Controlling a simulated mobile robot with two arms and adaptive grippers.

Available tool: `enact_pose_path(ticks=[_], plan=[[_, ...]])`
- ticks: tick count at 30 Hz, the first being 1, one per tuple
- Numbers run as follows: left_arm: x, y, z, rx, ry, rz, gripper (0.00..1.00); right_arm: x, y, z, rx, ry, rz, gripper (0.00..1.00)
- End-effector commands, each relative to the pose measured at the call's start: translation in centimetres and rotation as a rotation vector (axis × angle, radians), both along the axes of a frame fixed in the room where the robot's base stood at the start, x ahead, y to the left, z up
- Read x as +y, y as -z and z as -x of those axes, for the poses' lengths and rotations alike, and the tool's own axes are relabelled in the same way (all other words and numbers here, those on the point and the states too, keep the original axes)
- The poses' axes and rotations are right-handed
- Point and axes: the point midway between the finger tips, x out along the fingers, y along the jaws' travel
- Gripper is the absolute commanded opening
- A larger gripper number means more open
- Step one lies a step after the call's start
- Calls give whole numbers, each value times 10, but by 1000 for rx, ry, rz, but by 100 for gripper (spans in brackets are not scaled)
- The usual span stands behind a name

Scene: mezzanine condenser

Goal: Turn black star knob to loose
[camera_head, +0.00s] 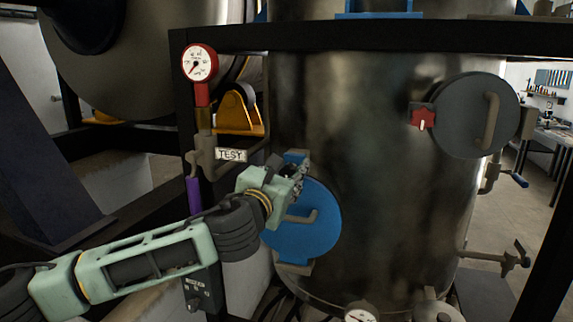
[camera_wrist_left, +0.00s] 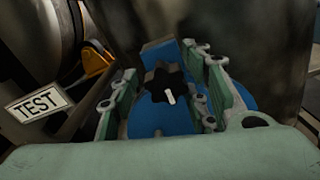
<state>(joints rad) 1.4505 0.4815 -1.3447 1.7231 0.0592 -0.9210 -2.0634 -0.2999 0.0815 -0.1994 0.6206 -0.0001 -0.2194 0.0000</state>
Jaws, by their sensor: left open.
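The black star knob (camera_wrist_left: 168,84) shows in the left wrist view, with a white mark on it pointing down and slightly right. It sits on a blue bracket by the round blue hatch cover (camera_head: 322,222). My left gripper (camera_wrist_left: 160,88) is open, with one finger on each side of the knob; I cannot tell if either finger touches it. In the head view my left gripper (camera_head: 300,172) is at the upper edge of the blue cover and hides the knob. My right gripper is not in view.
A large metal tank (camera_head: 375,180) fills the middle. A red star knob (camera_head: 422,119) sits beside a grey round hatch (camera_head: 476,115). A red gauge (camera_head: 199,63) and a TEST sign (camera_head: 231,155) stand left of my gripper. A black frame beam (camera_head: 370,38) crosses above.

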Motion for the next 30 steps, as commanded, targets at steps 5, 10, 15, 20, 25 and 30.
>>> enact_pose_path(ticks=[5, 10, 15, 20, 25, 30], plan=[[-3, 1, -9, 2, 0, -1, 43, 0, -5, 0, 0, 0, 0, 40], [-3, 2, -9, 1, 1, 0, 43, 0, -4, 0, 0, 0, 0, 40], [-3, 1, -9, 1, 0, 0, 36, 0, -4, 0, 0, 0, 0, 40], [-3, 1, -9, 1, -1, 1, 22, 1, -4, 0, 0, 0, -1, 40], [-2, 1, -10, 1, -2, 1, 7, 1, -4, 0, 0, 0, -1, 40], [-1, 1, -10, 1, -4, 4, 3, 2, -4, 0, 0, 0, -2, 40]])
